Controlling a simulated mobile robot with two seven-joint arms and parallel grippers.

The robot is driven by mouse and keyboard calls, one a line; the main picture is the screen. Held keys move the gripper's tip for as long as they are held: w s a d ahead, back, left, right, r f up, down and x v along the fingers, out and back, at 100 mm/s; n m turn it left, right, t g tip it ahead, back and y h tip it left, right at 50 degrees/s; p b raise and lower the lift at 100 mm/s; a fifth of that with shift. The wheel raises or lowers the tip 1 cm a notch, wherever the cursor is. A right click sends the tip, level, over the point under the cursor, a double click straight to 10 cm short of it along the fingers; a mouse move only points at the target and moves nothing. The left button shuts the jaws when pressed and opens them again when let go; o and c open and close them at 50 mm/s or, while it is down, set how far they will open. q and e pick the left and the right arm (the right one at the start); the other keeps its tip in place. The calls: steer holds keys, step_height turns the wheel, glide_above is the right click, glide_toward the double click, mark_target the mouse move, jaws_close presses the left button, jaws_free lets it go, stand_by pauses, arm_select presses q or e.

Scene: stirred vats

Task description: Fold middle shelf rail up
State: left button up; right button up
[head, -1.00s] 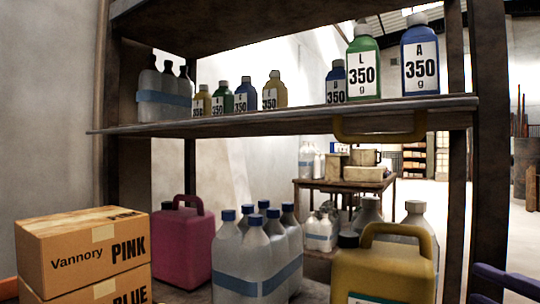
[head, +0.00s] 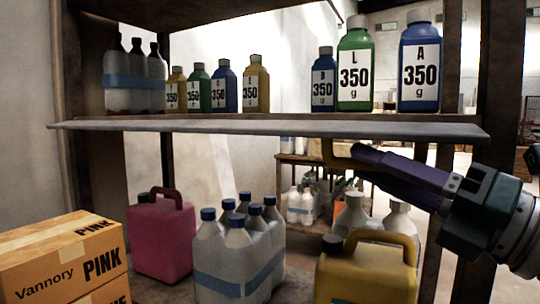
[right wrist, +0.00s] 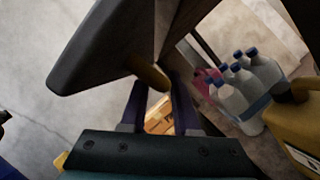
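The middle shelf (head: 270,125) runs across the head view, loaded with bottles. Its rail (head: 338,159) is a dull yellow U-shaped bar that hangs below the shelf's front edge; its right part is hidden behind my gripper. My right gripper (head: 366,158) comes in from the right, with its purple fingertips at the rail. In the right wrist view, the fingers (right wrist: 157,90) stand apart, and part of the rail (right wrist: 150,73) shows at the gap between their tips. I cannot tell whether they touch it. The left gripper is not in view.
Blue and green 350 g bottles (head: 355,70) stand on the shelf above the rail. Below are a yellow jug (head: 365,275), clear bottles (head: 237,262), a pink jug (head: 160,238) and cardboard boxes (head: 62,262). A dark post (head: 497,110) stands at the right.

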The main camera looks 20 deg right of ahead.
steer(key=shift+w+a+r, duration=0.15)
steer(key=shift+w+a, duration=0.1)
steer(key=shift+w, duration=0.3)
jaws_close()
